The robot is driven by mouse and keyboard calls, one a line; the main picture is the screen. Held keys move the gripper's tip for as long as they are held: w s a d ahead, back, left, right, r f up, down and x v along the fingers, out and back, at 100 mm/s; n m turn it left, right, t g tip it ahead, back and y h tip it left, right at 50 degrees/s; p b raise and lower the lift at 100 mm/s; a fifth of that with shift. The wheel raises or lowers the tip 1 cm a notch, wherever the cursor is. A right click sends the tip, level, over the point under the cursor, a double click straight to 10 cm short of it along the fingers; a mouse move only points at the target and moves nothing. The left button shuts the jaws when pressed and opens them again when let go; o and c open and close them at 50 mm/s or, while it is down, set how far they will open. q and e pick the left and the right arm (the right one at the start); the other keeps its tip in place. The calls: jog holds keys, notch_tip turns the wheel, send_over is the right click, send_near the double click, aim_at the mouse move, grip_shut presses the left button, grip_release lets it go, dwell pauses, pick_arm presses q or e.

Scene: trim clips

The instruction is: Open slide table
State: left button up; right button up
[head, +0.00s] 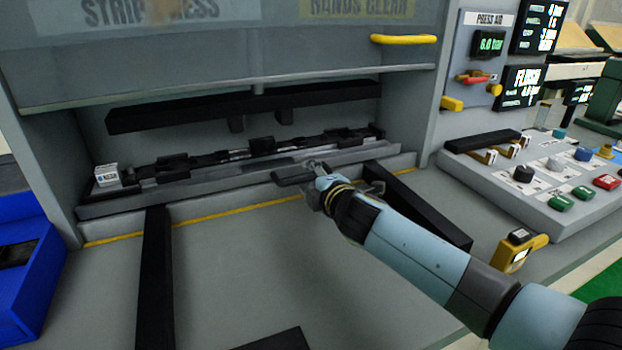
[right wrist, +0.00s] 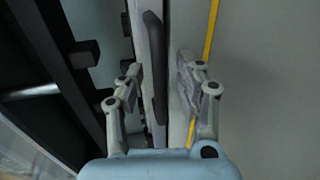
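The slide table (head: 232,177) is a long grey slab with dark fixtures along it, sitting back in the press opening. A dark bar handle (head: 292,176) is on its front edge. My right gripper (head: 318,180) reaches the handle from the front right. In the right wrist view the gripper (right wrist: 160,68) is open, with the dark handle (right wrist: 154,62) between its two fingers, nearer the left finger. A gap shows on each side, so it does not look gripped. My left gripper is not in view.
Two black rails (head: 155,272) (head: 425,208) run forward over the grey bench. A yellow line (head: 240,212) crosses in front of the table. A blue bin (head: 35,265) stands left, a button panel (head: 545,180) right. A yellow handle (head: 403,39) is on the raised guard.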

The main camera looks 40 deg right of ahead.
jog(key=shift+w, duration=0.2)
grip_shut()
dwell(0.5)
